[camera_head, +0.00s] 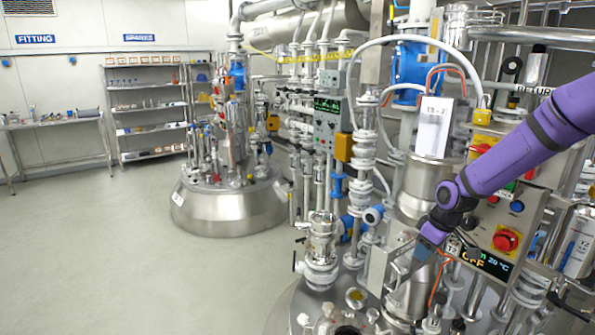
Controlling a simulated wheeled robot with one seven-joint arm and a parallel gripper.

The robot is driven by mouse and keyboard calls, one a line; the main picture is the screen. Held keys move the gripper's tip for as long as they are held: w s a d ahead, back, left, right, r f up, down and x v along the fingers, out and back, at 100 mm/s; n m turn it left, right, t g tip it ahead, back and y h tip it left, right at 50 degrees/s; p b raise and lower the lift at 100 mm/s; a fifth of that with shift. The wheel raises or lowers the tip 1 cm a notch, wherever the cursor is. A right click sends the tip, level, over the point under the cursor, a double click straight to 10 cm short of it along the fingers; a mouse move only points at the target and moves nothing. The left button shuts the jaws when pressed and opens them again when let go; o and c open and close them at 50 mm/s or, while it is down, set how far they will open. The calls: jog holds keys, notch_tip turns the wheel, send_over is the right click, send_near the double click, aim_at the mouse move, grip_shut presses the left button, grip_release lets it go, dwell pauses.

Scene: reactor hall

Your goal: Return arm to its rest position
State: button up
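My purple arm (525,145) reaches in from the right edge and slopes down to the left, in front of the near reactor's equipment. Its dark wrist joint and purple end part are beside a steel vessel. My gripper (402,268) is at the arm's lower left end, among metal fittings and pipes. Its fingers are small and blend with the grey metal behind them. I cannot tell whether they are apart, or whether they touch anything.
A control panel with a red button (506,240) and a display (485,261) is close to my wrist. Glass and steel pipework surrounds the arm. A second reactor (228,207) stands farther back. Shelves (150,110) and a side table (55,123) line the back wall. The left floor is clear.

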jog(key=s+a+r+m+h, duration=0.1)
jog(key=s+r+h, duration=0.1)
jog(key=s+r, duration=0.35)
jog(key=s+a+r+m+h, duration=0.1)
jog(key=s+r, duration=0.2)
jog(key=r, duration=0.5)
jog(key=s+a+r+m+t, duration=0.1)
jog(key=s+r, duration=0.3)
jog(key=s, duration=0.4)
jog(key=s+a+r+m+t, duration=0.1)
jog(key=s+r+m, duration=0.2)
jog(key=s, duration=0.6)
jog(key=s+r+m+t+y, duration=0.1)
jog(key=s+r+m, duration=0.1)
jog(key=s+r, duration=0.4)
jog(key=shift+s+a+r, duration=0.4)
jog(key=shift+s, duration=0.75)
